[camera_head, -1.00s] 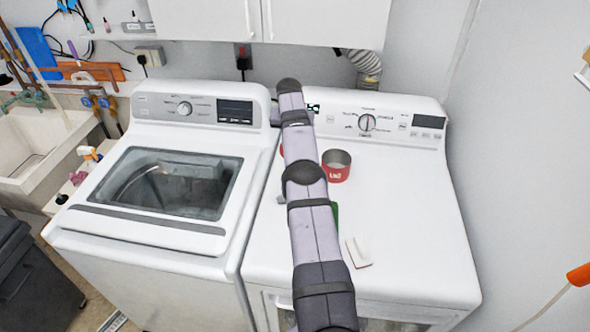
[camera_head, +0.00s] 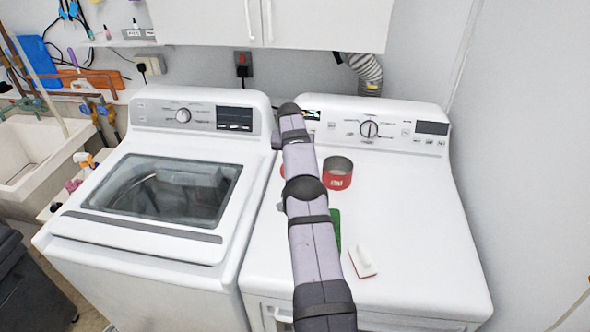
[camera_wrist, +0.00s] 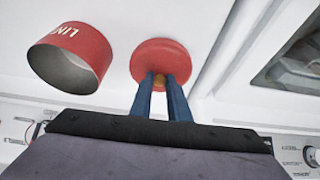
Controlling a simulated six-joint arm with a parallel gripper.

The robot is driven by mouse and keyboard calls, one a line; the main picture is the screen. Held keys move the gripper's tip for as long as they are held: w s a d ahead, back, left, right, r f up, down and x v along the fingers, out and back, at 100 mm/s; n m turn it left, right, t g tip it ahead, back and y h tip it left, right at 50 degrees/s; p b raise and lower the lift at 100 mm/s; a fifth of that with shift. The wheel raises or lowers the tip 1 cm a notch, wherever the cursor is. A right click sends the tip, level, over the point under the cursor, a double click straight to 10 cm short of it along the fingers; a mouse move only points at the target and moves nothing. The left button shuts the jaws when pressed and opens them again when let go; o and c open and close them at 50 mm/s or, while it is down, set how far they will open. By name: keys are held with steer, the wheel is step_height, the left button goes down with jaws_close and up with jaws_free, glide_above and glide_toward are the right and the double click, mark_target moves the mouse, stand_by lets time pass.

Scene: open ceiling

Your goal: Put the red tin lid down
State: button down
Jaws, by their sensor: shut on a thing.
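The red tin lid (camera_wrist: 160,56) is a round red disc with a yellowish knob in the wrist view. My gripper (camera_wrist: 159,82) has its two blue fingers shut on that knob. The lid is over or on the white dryer top (camera_head: 410,210); I cannot tell whether it touches. In the head view only a sliver of the lid (camera_head: 282,171) shows left of my arm, which hides the gripper. The open red tin (camera_head: 338,174), with white lettering, stands right of my arm. It is left of the lid in the wrist view (camera_wrist: 98,48), with a gap between them.
A white scraper-like object (camera_head: 362,260) and a partly hidden green item (camera_head: 335,228) lie nearer the dryer's front. The washer (camera_head: 150,240) stands to the left, across a narrow seam. The dryer's right half is clear.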

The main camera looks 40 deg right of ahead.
steer(key=shift+f+p, duration=0.55)
steer(key=shift+f, duration=1.15)
steer(key=shift+f, duration=0.15)
steer(key=c, duration=1.7)
jaws_free()
steer(key=shift+r, duration=0.2)
steer(key=shift+b+v, duration=0.75)
steer(key=shift+v, duration=0.1)
steer(key=b+v, duration=0.3)
steer(key=v, duration=0.7)
steer(key=shift+a+b, duration=0.1)
steer(key=shift+b, duration=0.2)
